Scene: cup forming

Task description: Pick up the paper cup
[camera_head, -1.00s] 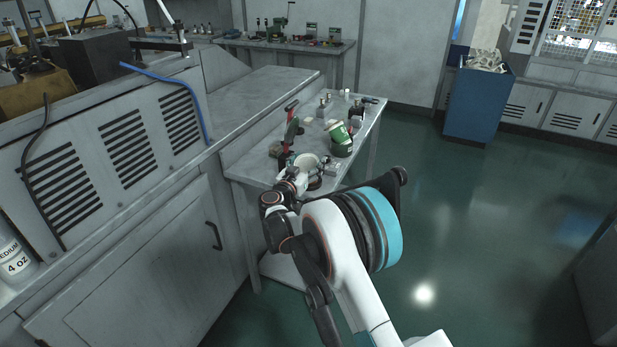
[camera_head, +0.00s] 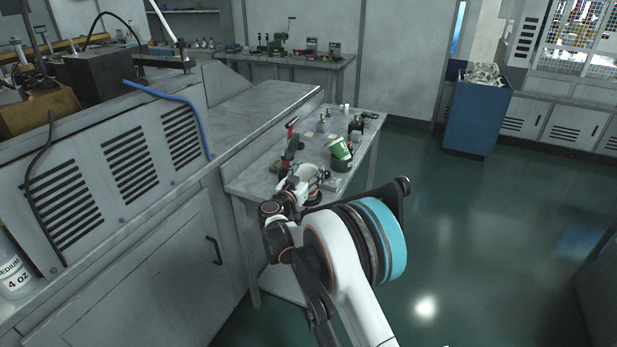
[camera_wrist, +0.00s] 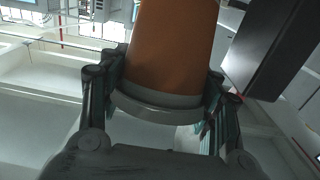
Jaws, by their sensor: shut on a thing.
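The paper cup (camera_wrist: 172,45) fills the top middle of the wrist view. It has a brown-orange side and a pale grey rim at its near end. My gripper (camera_wrist: 164,88) has one finger on each side of the cup and is shut on it close to the rim. The far end of the cup is cut off by the picture edge. In the head view my gripper (camera_head: 300,187) is over the near part of the small table (camera_head: 250,180). The arm hides part of it there, and a white round shape shows beside it.
A green and white cup (camera_head: 340,149) leans in a dark green container (camera_head: 341,164) just beyond my gripper. A red-handled tool (camera_head: 291,128) and several small bottles stand on the table. A long grey bench (camera_head: 120,215) runs along the left.

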